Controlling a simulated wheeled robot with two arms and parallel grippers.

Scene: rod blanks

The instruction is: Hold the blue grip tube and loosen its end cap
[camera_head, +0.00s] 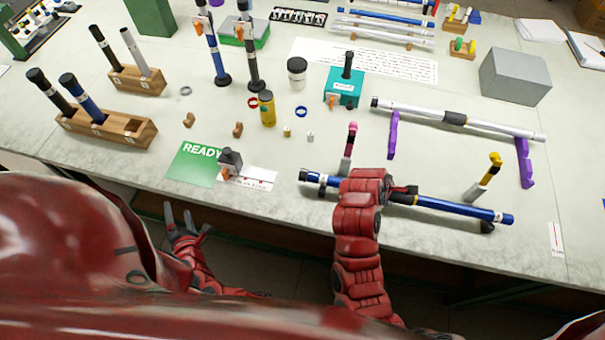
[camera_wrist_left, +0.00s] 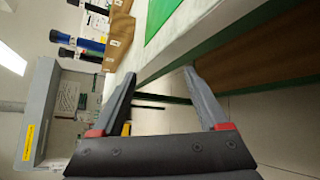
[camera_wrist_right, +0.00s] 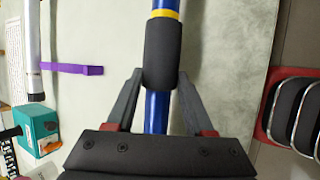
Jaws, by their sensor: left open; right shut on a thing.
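The blue grip tube (camera_head: 440,204) lies along the front of the table, with a black end piece at its left end (camera_head: 303,175) and another dark-ringed end at its right (camera_head: 507,218). In the right wrist view the tube (camera_wrist_right: 156,110) carries a black sleeve (camera_wrist_right: 162,55) and a yellow band. My right gripper (camera_head: 398,194) is shut on the tube at the sleeve; its fingers (camera_wrist_right: 158,82) sit on both sides. My arm hides part of the tube. My left gripper (camera_head: 185,215) is open and empty in front of the table edge; its fingers (camera_wrist_left: 160,72) are spread.
A green READY card (camera_head: 195,168) and a small grey device (camera_head: 230,160) are left of the tube. A pink-topped post (camera_head: 350,140) and a yellow-topped post (camera_head: 488,172) stand near it. A white tube (camera_head: 410,109) lies behind on purple supports (camera_head: 393,137). Wooden racks (camera_head: 140,132) stand at left.

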